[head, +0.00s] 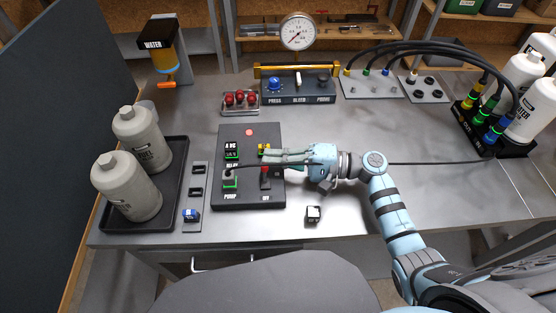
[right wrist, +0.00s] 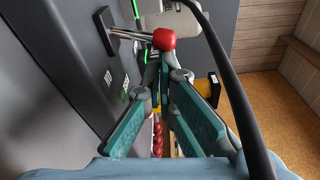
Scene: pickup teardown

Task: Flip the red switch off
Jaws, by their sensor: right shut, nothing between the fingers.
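The red switch (head: 265,172) is on the dark control panel (head: 250,202), low on its right side, above a small white label. In the right wrist view its red ball knob (right wrist: 164,39) sits at the end of a metal lever on a dark base plate (right wrist: 106,32). My right gripper (head: 268,157) reaches in from the right over the panel, just above the switch in the picture. It is shut and empty; in the right wrist view its fingertips (right wrist: 165,72) are close to the knob. I cannot tell whether they touch. My left gripper is not in view.
A black cable (head: 430,163) runs from the PUMP plug (head: 229,177) past my right gripper across the table. Two grey bottles (head: 126,186) stand in a black tray (head: 178,146) at left. The table's right middle is mostly clear.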

